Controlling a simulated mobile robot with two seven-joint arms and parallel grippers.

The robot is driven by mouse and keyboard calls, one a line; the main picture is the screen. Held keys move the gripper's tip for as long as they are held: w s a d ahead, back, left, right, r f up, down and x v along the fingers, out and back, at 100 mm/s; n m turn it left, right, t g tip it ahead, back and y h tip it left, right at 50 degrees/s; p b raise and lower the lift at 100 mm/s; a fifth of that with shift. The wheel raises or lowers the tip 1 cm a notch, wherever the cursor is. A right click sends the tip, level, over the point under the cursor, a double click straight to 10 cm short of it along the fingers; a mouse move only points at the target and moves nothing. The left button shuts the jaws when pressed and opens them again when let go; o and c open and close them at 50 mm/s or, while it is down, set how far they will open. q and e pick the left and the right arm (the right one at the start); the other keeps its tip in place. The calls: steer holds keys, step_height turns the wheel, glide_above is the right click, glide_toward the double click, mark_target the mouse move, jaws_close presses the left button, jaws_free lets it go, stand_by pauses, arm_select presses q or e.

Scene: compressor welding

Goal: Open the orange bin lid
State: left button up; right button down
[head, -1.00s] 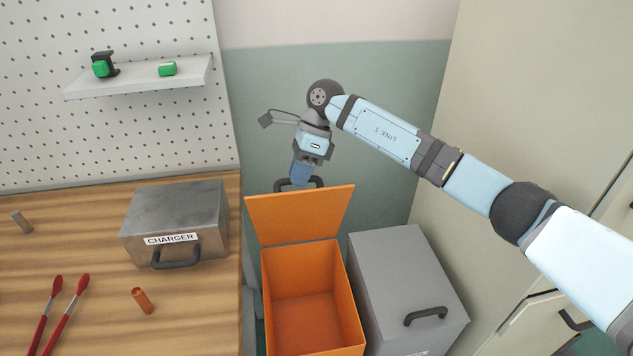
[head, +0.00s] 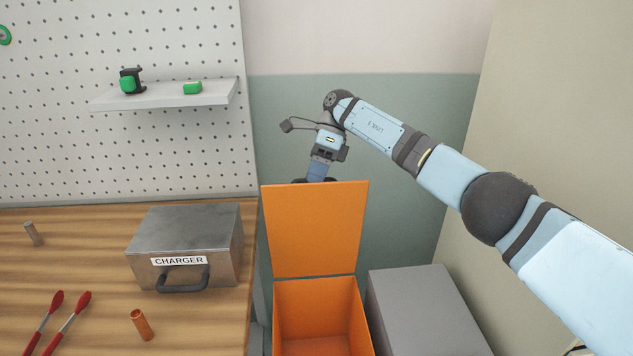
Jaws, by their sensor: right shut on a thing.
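The orange bin (head: 322,320) stands on the floor to the right of the workbench, and its inside shows empty as far as I can see. Its orange lid (head: 315,230) stands raised, roughly upright at the back of the bin. My right gripper (head: 316,178) is behind the lid's top edge, shut on the lid's dark handle (head: 300,181). The lid hides the fingertips and most of the handle. My left gripper is not in view.
A grey bin (head: 425,310) with a closed lid stands right beside the orange one. On the wooden bench (head: 85,255) at left are a metal charger box (head: 185,245), red-handled pliers (head: 58,322) and a copper tube (head: 142,325). A shelf (head: 165,96) hangs on the pegboard.

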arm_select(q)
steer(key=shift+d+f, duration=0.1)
arm_select(e)
steer(key=shift+f, duration=0.4)
steer(key=c, duration=1.4)
jaws_free()
steer(key=o, duration=0.3)
steer(key=shift+w+f, duration=0.15)
steer(key=shift+w, duration=0.05)
arm_select(q)
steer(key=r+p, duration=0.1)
steer(key=p, duration=0.3)
arm_select(e)
step_height(320, 180, up, 20)
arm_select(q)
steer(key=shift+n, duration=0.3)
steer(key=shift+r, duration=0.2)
